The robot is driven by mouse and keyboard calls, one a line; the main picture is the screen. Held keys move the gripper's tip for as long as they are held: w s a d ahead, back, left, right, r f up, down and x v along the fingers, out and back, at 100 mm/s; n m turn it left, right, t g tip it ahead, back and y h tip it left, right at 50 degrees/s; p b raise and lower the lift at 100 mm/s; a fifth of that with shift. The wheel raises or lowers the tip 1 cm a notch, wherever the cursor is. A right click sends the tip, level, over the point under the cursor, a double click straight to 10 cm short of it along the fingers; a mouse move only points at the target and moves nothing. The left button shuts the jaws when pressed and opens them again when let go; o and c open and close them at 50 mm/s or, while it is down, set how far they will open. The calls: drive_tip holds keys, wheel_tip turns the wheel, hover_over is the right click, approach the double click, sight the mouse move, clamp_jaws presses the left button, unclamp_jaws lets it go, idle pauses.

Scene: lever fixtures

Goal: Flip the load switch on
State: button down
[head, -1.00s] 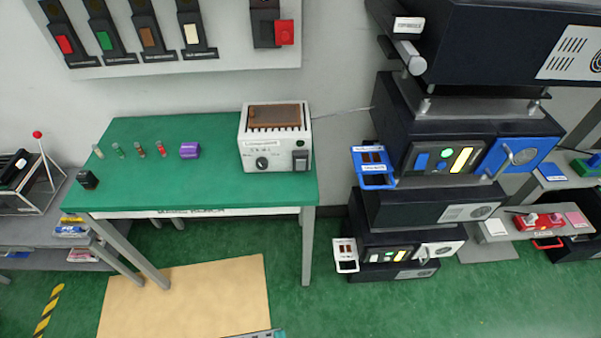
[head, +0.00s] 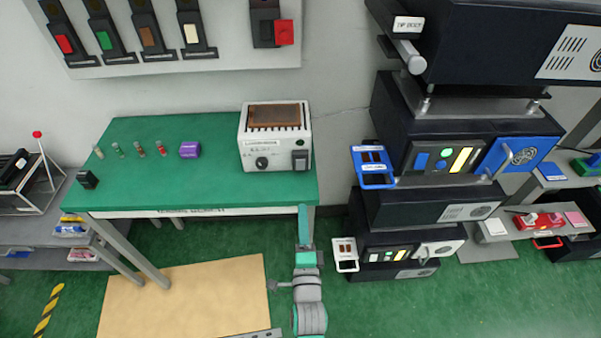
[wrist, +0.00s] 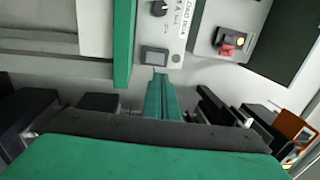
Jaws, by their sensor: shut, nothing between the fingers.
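A white load box (head: 268,150) with a slotted brown top stands at the right end of the green table. Its front has a black knob (head: 262,163) and a dark rocker switch (head: 300,160) near the right edge. In the wrist view the switch (wrist: 154,56) is a grey rectangle in a dark frame beside the knob (wrist: 159,8). My gripper (head: 304,210) is below the switch, in front of the table's right front corner. Its teal fingers (wrist: 160,76) are together, empty, and point toward the switch, apparently just short of it. I cannot tell which way the rocker is tilted.
The green table (head: 210,188) also holds a purple block (head: 190,149), several small cylinders and a small black block (head: 87,179). A stack of dark units (head: 440,160) with a blue handle stands to the right. A wall panel (head: 230,58) with coloured switches hangs behind.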

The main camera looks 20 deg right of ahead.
sight(300, 163)
drive_tip(key=shift+w, duration=0.15)
drive_tip(key=x, duration=1.4)
drive_tip(key=shift+w+r, duration=0.1)
idle(0.4)
drive_tip(key=shift+s, duration=0.35)
drive_tip(key=s+a+r, duration=0.1)
drive_tip(key=s+a, duration=0.1)
drive_tip(key=s, duration=0.4)
drive_tip(key=s+a, duration=0.1)
drive_tip(key=s, duration=0.5)
drive_tip(key=shift+s+a+r, duration=0.35)
drive_tip(key=shift+a, duration=0.05)
